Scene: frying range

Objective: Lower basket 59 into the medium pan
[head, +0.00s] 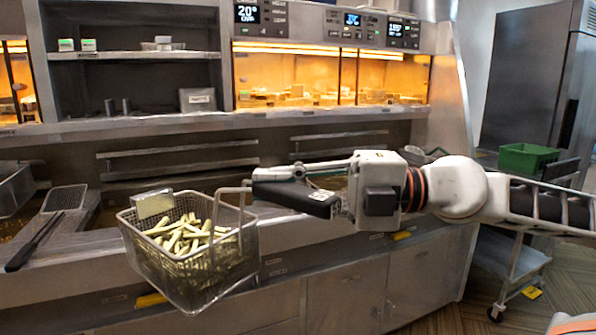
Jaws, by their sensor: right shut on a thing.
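A wire basket (200,275) of pale fries (185,236) hangs in front of the fryer counter, left of centre. A pale tag (153,204) sits at its back left rim; its number is not legible. My right gripper (262,183) reaches in from the right and is shut on the basket's upright handle (217,205). The basket is in the air, roughly level, and its near part overhangs the counter's front edge. Fryer pan openings lie behind the basket and arm, largely hidden; I cannot tell which is the medium pan. My left gripper is not in view.
Another basket (14,190) and a flat mesh piece (65,198) are at the left, with a dark-handled tool (35,243) on the counter. A lit warming cabinet (320,78) stands behind. A green crate (528,158) sits on a cart at the right.

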